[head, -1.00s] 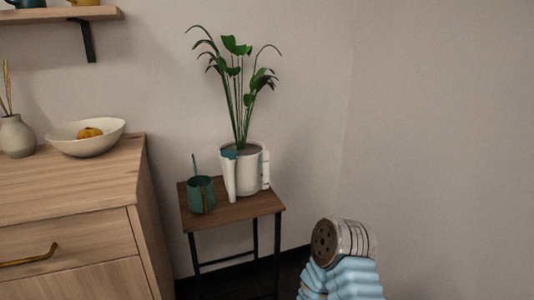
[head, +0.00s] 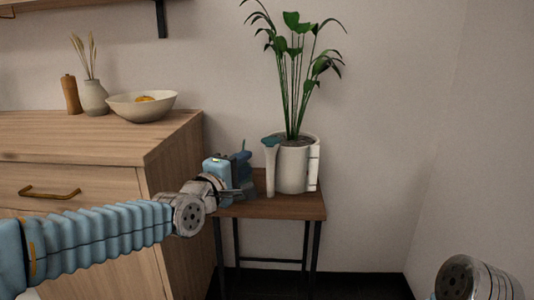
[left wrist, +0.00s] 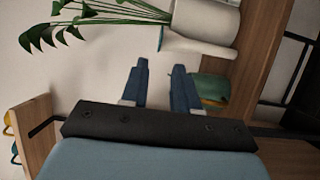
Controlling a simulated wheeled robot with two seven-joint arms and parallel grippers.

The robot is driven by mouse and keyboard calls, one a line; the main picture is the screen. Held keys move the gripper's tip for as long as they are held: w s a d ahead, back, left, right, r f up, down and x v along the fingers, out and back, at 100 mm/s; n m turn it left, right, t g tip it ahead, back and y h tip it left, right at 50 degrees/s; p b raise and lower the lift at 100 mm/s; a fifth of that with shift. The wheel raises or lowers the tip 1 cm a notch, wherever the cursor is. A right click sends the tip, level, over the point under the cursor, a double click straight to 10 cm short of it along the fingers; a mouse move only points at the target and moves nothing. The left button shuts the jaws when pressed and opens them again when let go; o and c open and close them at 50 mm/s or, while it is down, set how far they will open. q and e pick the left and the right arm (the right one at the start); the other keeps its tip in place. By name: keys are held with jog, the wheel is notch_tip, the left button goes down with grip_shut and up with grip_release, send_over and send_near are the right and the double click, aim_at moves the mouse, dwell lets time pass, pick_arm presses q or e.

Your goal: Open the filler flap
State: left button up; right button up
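The white planter pot (head: 294,172) stands on the small table. A white filler tube (head: 270,174) rises at its left side, topped by the teal filler flap (head: 272,141), which looks closed. In the left wrist view the tube (left wrist: 198,46) lies sideways beyond my fingertips, with the teal flap (left wrist: 161,38) at its left end. My left gripper (head: 246,170) is just left of the tube in the head view. Its two fingers (left wrist: 161,68) are apart with nothing between them, and a gap to the tube shows. My right gripper is out of view.
A green can (left wrist: 212,88) is close beside my left fingers; the left arm hides it in the head view. The plant (head: 297,60) rises above the pot. A wooden cabinet (head: 90,138) with a bowl (head: 142,107) stands left of the table (head: 290,207).

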aim_at(269, 147)
pick_arm(q)
jog(key=p+x, duration=0.1)
jog(key=x, duration=1.1)
jog(key=shift+f+p, duration=0.15)
jog(key=shift+p, duration=0.2)
jog(key=shift+a, duration=0.1)
grip_shut()
dwell(0.5)
